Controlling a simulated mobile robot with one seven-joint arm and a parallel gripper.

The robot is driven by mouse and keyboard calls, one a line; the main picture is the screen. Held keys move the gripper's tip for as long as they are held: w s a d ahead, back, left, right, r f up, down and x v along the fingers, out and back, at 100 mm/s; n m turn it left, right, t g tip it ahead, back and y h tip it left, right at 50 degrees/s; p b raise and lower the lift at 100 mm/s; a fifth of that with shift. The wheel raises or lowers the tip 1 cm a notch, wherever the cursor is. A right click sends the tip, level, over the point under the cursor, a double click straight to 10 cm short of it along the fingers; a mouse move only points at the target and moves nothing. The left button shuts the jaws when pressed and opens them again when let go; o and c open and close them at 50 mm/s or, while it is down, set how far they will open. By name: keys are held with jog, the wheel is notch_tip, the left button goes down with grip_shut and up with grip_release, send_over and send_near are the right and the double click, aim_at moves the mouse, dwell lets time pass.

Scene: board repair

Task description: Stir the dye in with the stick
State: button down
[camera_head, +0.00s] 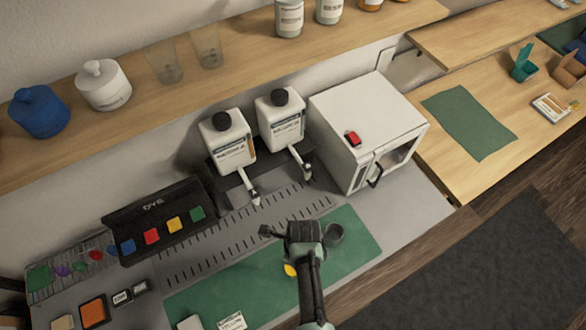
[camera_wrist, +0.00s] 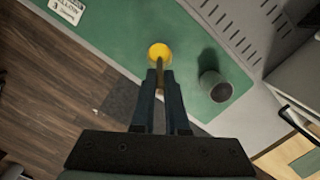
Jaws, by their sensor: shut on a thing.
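My gripper (camera_wrist: 160,84) is shut on a thin brown stick (camera_wrist: 159,65). The stick's far end reaches a round yellow patch (camera_wrist: 158,51), which looks like yellow dye in a small cup. I cannot tell how deep the tip is. In the head view, my gripper (camera_head: 302,238) is over the green mat (camera_head: 362,232), and the yellow patch (camera_head: 290,269) shows just left of my arm. A grey cup (camera_wrist: 214,85) stands on the mat to the right; it also shows in the head view (camera_head: 334,235), partly hidden.
A black dye rack (camera_head: 153,207) with coloured squares stands at the left. Two white dispenser bottles (camera_head: 228,142) (camera_head: 281,118) and a white box oven (camera_head: 366,120) stand behind the mat. A label card (camera_head: 230,320) lies at the mat's front.

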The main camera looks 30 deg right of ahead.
jog(key=shift+r, duration=0.15)
jog(key=shift+r, duration=2.4)
